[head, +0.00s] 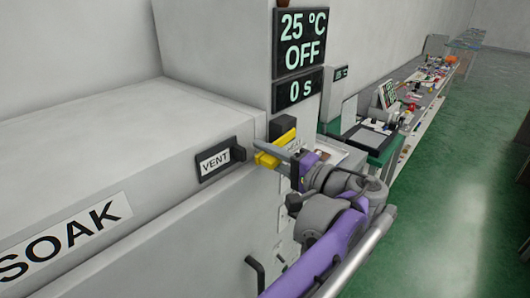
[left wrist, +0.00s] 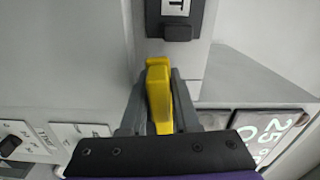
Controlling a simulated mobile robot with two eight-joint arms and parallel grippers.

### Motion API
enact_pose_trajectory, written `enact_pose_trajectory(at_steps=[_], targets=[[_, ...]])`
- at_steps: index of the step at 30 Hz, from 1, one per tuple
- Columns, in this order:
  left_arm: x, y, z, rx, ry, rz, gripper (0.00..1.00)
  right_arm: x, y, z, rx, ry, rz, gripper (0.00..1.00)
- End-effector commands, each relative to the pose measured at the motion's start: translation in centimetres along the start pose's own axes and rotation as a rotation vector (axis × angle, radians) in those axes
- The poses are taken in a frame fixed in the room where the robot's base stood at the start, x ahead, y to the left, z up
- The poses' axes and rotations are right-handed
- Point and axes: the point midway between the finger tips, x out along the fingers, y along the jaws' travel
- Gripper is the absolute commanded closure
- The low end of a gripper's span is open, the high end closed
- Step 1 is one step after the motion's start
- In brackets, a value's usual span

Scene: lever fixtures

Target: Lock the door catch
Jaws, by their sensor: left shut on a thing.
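The door catch is a yellow lever (head: 267,160) on the front of the grey cabinet, just right of the VENT control. More yellow shows above it on a dark mount (head: 283,130). My left gripper (head: 264,152) is shut on the yellow lever. In the left wrist view the yellow lever (left wrist: 158,82) runs between the two fingers of my left gripper (left wrist: 159,90), its end pointing towards the VENT block. The fingers hide part of the catch. My right gripper is not in view.
The VENT control (head: 220,160) with its black knob sits close left of the catch. The SOAK label (head: 65,240) is further left. A display (head: 300,42) above reads 25 °C, OFF and 0 s. A black hooked handle (head: 255,270) is below. A cluttered bench (head: 420,110) stands beyond.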

Motion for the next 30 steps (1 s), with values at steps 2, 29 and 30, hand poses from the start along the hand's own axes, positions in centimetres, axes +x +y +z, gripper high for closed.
enact_pose_trajectory(at_steps=[2,29,30], targets=[[0.0,0.0,0.0,0.000,0.001,-0.001,0.60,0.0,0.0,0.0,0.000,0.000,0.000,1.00],[0.0,-3.0,-0.6,0.364,0.001,0.001,0.47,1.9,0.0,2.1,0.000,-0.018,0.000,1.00],[-0.1,-3.5,-0.8,0.421,0.001,0.000,0.47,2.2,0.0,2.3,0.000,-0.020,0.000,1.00]])
